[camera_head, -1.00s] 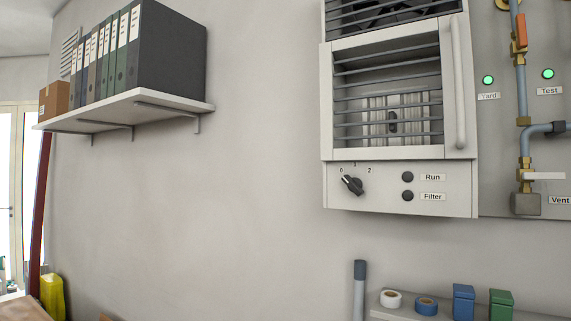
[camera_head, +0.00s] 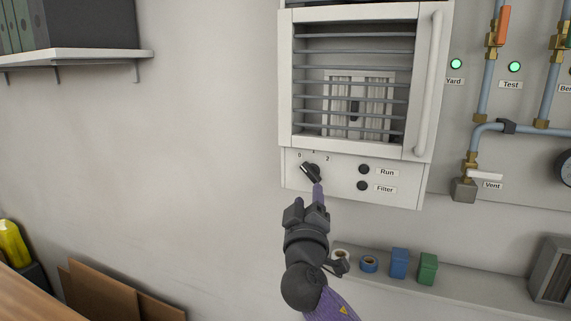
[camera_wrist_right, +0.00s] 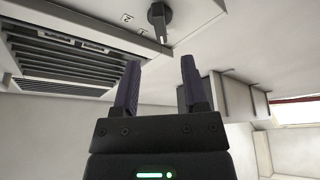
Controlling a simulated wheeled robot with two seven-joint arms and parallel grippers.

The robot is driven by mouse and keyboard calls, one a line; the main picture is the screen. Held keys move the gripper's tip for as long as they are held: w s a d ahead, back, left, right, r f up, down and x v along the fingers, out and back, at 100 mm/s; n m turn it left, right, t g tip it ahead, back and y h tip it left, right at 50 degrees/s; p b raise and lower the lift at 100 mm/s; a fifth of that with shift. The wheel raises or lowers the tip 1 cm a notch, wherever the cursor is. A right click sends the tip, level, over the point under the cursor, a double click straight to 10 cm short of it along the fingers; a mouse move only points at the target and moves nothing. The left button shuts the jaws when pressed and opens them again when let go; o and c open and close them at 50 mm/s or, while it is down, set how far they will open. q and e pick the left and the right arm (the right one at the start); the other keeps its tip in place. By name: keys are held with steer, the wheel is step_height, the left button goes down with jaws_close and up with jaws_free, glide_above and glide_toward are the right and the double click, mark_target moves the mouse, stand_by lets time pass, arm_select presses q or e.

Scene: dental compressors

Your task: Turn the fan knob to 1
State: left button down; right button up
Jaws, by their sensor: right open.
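The fan knob (camera_head: 311,172) is a dark rotary knob on the lower panel of the white fan unit (camera_head: 287,168), below the marks 0, 1 and 2. Its light edge lies on the left, seemingly toward 0. My right gripper (camera_head: 318,192) is just below the knob in the head view, its fingers partly overlapping each other. In the right wrist view the knob (camera_wrist_right: 158,18) shows beyond the two parted fingertips (camera_wrist_right: 160,62), roughly centred between them. The gripper is open and empty, apart from the knob. My left gripper is not in view.
Run (camera_head: 364,169) and Filter (camera_head: 362,186) buttons sit right of the knob. A handle (camera_head: 429,85) runs up the unit's right side. Pipes and a Vent valve (camera_head: 485,175) are farther right. A low shelf (camera_head: 465,284) holds tape rolls and small boxes.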

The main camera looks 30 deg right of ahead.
mark_target(310, 176)
steer(key=p+x, duration=0.1)
steer(key=x, duration=0.6)
steer(key=shift+w+d+f, duration=0.1)
steer(key=shift+w+d, duration=0.05)
jaws_close()
